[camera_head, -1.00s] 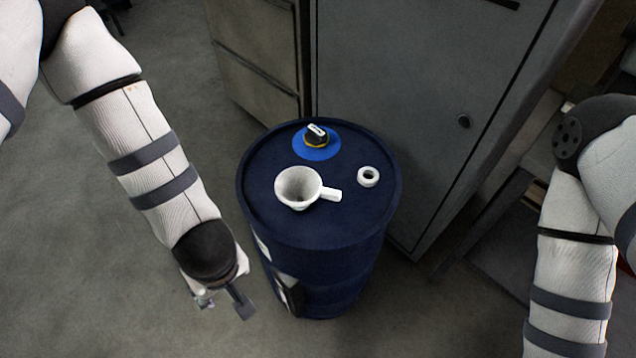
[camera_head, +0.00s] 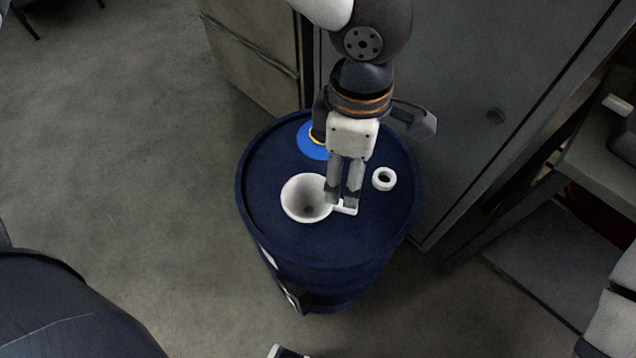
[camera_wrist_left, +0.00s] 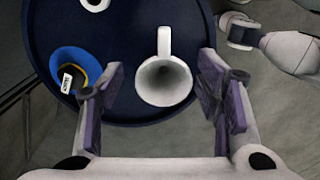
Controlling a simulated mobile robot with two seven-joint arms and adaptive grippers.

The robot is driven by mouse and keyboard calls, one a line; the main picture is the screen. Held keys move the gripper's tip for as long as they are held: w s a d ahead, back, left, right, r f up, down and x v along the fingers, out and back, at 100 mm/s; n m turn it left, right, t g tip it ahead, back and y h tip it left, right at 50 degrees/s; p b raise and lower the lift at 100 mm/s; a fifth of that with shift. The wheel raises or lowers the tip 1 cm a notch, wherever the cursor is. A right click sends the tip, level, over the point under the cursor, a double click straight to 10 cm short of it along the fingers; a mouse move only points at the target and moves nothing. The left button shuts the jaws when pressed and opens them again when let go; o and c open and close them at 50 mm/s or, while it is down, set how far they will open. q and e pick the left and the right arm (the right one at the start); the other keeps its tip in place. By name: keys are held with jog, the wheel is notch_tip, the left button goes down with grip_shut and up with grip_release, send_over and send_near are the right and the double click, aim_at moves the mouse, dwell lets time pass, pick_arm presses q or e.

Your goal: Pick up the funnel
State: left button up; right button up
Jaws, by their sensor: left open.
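The white funnel (camera_head: 303,199) stands mouth up on the blue drum (camera_head: 262,225), its handle pointing right. My left gripper (camera_head: 342,192) reaches in from above over the drum, with its fingers pointing down and covering part of the handle in the head view. In the left wrist view the funnel (camera_wrist_left: 165,83) shows between the two spread fingers of the left gripper (camera_wrist_left: 160,72), its handle pointing up. The jaws are open, and nothing is held. The gap between fingertips and handle cannot be judged.
A white ring (camera_head: 383,179) lies on the drum to the right of the handle. A blue disc (camera_head: 309,143) with a dark and yellow fitting sits behind the funnel, partly hidden by my left gripper. A grey cabinet (camera_head: 470,70) stands behind the drum.

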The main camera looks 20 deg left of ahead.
aim_at(341, 203)
pick_arm(q)
jog(key=f, duration=0.3)
jog(key=f+b, duration=0.1)
jog(key=f, duration=0.3)
jog(key=f+b, duration=0.1)
jog(key=f, duration=0.2)
jog(key=shift+s+f, duration=0.2)
jog(key=shift+s, duration=0.1)
jog(key=shift+a, duration=0.1)
pick_arm(e)
jog(key=s+f+g, duration=0.1)
jog(key=s+f, duration=0.1)
jog(key=shift+s+d+f, duration=0.1)
jog(key=shift+s+f, duration=0.25)
pick_arm(q)
grip_shut()
